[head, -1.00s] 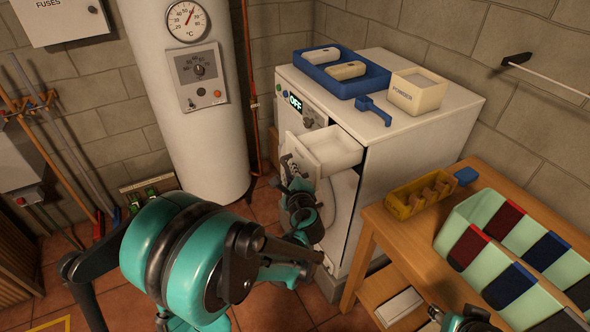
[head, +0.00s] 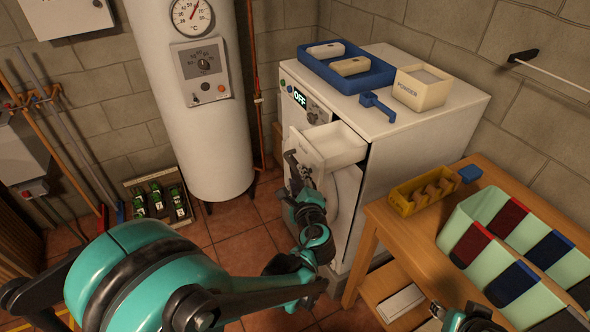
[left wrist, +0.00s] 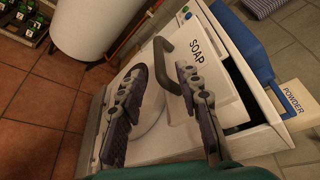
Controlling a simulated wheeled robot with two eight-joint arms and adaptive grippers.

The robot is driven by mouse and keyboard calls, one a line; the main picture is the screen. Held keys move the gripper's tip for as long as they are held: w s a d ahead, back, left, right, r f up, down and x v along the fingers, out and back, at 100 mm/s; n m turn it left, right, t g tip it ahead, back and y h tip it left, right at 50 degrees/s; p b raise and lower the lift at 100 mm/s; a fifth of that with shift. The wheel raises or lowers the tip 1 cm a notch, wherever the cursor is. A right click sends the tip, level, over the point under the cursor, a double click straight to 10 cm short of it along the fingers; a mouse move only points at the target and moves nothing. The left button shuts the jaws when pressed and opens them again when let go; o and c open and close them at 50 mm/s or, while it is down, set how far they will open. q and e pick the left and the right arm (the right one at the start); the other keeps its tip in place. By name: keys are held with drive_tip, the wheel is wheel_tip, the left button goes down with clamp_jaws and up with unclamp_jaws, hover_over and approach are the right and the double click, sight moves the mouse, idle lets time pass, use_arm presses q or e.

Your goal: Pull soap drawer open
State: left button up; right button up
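The soap drawer (head: 338,143) sticks out of the upper front of the white washing machine (head: 430,133), visibly open. Its front, marked SOAP, shows in the left wrist view (left wrist: 205,82) with a dark curved handle (left wrist: 166,62). My left gripper (head: 297,180) is at the drawer front. In the left wrist view its two fingers (left wrist: 157,92) are spread apart, with the handle showing between and beyond them; I cannot tell whether a finger touches it. My right gripper (head: 468,318) is partly cut off at the bottom edge of the head view.
On the machine top are a blue tray (head: 376,77), a blue scoop (head: 377,105) and a powder box (head: 421,88). A wooden table (head: 400,233) with a yellow holder (head: 398,203) and a green bin (head: 452,234) stands at right. A white boiler (head: 195,130) stands at left.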

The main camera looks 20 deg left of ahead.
use_arm(q)
drive_tip(key=v, duration=0.5)
drive_tip(key=shift+s, duration=0.1)
idle(0.3)
drive_tip(key=s+d+f+n+g+h, duration=0.2)
drive_tip(key=s+n+h, duration=0.2)
drive_tip(key=s+n, duration=0.3)
drive_tip(key=s+d+f+n+g+h, duration=0.3)
drive_tip(key=s+n, duration=0.4)
drive_tip(key=n, duration=0.3)
drive_tip(key=shift+f+n+g+h, duration=0.2)
drive_tip(key=shift+n+g+h, duration=0.15)
drive_tip(key=shift+h, duration=0.45)
